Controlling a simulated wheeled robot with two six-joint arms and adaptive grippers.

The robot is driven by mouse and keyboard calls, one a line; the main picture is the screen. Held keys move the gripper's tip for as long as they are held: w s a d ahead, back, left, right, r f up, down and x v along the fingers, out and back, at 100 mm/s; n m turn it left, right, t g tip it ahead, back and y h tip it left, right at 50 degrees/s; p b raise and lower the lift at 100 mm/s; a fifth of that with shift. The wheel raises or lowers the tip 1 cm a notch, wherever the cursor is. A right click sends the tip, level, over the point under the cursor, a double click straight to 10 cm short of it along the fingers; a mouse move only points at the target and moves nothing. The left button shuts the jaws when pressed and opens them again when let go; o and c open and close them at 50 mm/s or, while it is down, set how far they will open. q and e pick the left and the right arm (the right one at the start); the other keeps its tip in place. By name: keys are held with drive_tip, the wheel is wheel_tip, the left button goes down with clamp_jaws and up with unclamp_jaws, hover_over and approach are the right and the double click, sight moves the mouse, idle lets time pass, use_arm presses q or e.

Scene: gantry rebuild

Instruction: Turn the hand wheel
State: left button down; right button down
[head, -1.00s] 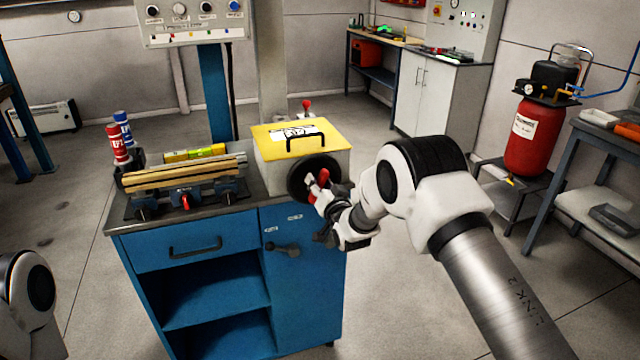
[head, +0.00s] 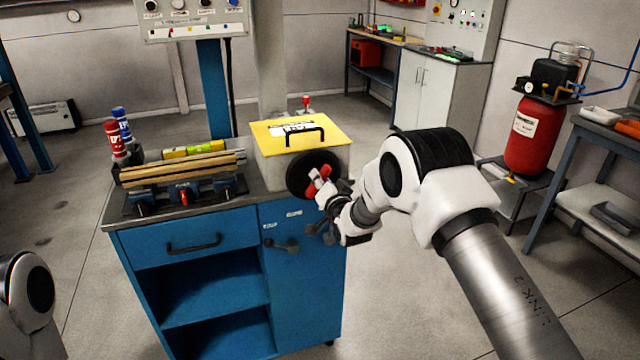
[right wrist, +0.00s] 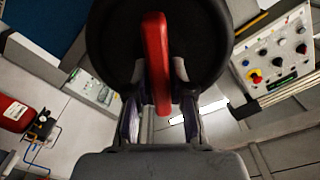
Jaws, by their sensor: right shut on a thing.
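The hand wheel (head: 300,180) is a round black disc on the front of a grey box with a yellow lid (head: 275,133). A red bar-shaped handle (head: 315,187) crosses its face, tilted in the head view. In the right wrist view the dark wheel (right wrist: 110,40) fills the top and the red handle (right wrist: 157,60) stands upright in front of it. My right gripper (right wrist: 159,95) is shut on the red handle, a finger on each side. My left gripper is out of view; only part of my left arm shows at the left edge.
The box stands on a blue cabinet (head: 190,245) with a vise-like fixture (head: 185,190) and cans (head: 118,140) to its left. A control panel (head: 195,22) hangs above. A red compressor tank (head: 527,140) stands at the right. The floor right of the cabinet is clear.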

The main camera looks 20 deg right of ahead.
drive_tip(key=m, duration=0.1)
drive_tip(key=m+b, duration=0.2)
drive_tip(key=shift+d+f+m, duration=0.1)
drive_tip(key=shift+f+m, duration=0.15)
drive_tip(key=shift+m, duration=0.15)
drive_tip(key=shift+m+b, duration=0.65)
drive_tip(key=shift+m, duration=1.55)
drive_tip(key=c, duration=1.1)
unclamp_jaws()
